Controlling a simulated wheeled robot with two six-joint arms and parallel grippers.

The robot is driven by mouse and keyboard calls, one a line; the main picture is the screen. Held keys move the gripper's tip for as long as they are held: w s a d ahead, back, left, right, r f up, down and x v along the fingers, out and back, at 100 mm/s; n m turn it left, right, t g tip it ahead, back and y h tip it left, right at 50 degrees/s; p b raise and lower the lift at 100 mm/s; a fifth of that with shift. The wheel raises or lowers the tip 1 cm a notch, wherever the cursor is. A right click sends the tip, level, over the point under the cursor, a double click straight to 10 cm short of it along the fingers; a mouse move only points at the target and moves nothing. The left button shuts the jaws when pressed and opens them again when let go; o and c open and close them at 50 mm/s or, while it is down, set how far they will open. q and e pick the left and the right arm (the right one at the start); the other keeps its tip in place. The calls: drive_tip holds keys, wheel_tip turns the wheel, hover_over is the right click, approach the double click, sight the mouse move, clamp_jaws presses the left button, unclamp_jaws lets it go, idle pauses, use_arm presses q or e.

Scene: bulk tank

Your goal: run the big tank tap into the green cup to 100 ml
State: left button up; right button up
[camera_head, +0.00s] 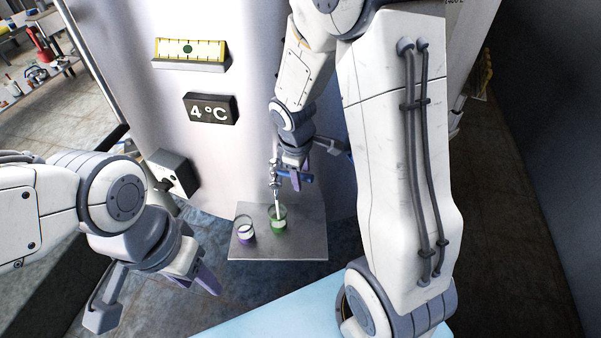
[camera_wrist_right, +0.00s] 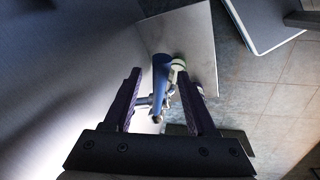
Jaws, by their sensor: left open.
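The tank tap (camera_head: 274,172) sticks out low on the pale tank, with a blue lever (camera_head: 293,175) on its right. The green cup (camera_head: 279,226) stands upright on the metal shelf under the spout. A thin white streak, which looks like milk, runs from the spout into it; its level is too small to read. My right gripper (camera_head: 298,178) is at the tap. In the right wrist view, my right gripper (camera_wrist_right: 165,100) has its fingers apart, with the blue lever (camera_wrist_right: 160,78) in the gap. My left gripper (camera_head: 157,298) is open and empty, left of the shelf.
A purple cup (camera_head: 244,231) with white contents stands left of the green cup on the metal shelf (camera_head: 290,250). A 4 °C display (camera_head: 211,109), a yellow gauge (camera_head: 190,51) and a grey box (camera_head: 173,173) are on the tank. A light blue surface (camera_head: 270,318) lies in front.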

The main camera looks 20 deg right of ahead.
wheel_tip(320, 180, up, 10)
drive_tip(key=s+a, duration=0.1)
drive_tip(key=shift+s+a+r, duration=0.2)
drive_tip(key=shift+a, duration=0.05)
idle(7.2)
